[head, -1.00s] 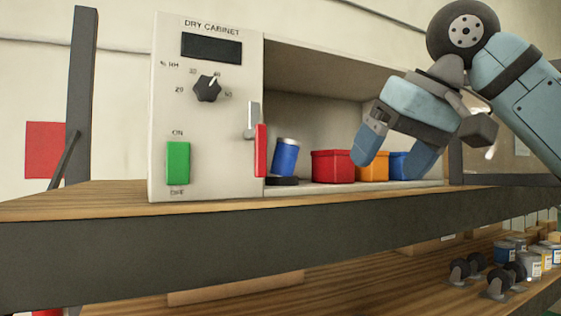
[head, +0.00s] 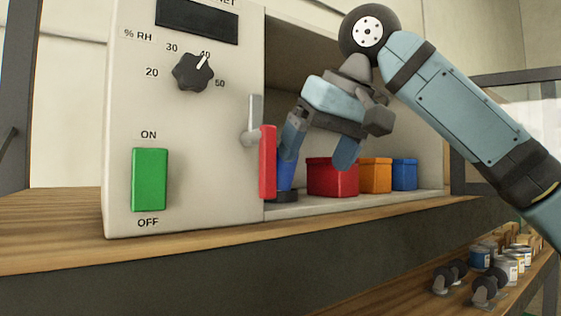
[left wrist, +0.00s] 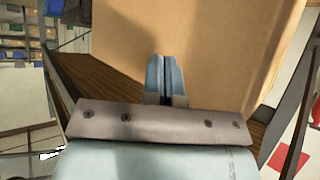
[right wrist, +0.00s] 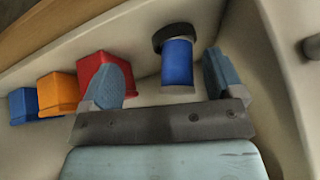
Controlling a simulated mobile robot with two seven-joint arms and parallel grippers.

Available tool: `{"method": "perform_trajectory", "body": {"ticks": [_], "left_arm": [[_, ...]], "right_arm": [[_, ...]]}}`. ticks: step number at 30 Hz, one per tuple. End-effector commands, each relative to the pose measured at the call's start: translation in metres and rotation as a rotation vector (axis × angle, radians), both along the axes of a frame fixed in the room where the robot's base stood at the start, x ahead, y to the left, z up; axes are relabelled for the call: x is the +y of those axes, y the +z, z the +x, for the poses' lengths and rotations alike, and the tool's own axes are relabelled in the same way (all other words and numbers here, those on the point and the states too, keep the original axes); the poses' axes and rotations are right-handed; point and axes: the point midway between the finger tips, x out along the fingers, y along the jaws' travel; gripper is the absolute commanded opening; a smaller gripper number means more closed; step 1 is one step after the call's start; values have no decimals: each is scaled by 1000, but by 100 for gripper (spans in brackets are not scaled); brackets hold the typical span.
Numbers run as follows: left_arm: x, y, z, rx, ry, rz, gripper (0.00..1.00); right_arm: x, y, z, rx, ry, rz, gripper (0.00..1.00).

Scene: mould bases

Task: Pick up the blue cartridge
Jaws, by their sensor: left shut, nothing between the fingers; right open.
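The blue cartridge (head: 285,181) stands on a dark round base inside the dry cabinet, just right of the red door handle. In the head view a finger of my right gripper (head: 318,158) covers much of it. In the right wrist view the cartridge (right wrist: 177,64) shows between the two spread fingers of that gripper (right wrist: 166,82), a little beyond them. My right gripper is open and empty. My left gripper (left wrist: 167,75) shows only in the left wrist view, shut and empty, in front of a tan box surface.
The dry cabinet (head: 200,130) has a knob and a green switch. Red (head: 333,178), orange (head: 376,176) and blue (head: 404,175) bins stand right of the cartridge. The cabinet wall is close to the gripper's right finger in the right wrist view.

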Motion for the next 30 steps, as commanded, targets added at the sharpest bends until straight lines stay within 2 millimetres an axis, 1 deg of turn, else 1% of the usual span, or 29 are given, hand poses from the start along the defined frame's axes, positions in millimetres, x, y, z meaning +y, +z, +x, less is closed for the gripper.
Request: {"method": "perform_trajectory", "body": {"ticks": [1,3,8,16,18,21,26,27,29,30], "left_arm": [[1,4,-1,2,2,1,0],[2,5,-2,3,4,2,0],[4,7,-1,4,6,6,0],[6,24,2,-4,11,8,0],[7,28,3,-2,17,2,0],[8,25,5,3,34,-7,0],[6,19,6,10,44,-13,0],[6,18,6,11,43,-14,0],[6,18,5,12,43,-13,0],[6,18,5,13,41,-13,0]], "right_arm": [[5,2,5,2,-1,-1,87],[10,1,10,1,2,0,87],[17,1,19,1,1,0,87],[44,2,49,2,-1,-1,87],[45,-5,51,0,0,0,87],[46,-10,53,1,0,0,87],[46,-11,53,0,0,0,87],[46,-11,53,0,0,0,82],[46,-11,52,0,0,0,69],[46,-11,52,0,0,0,59]]}}
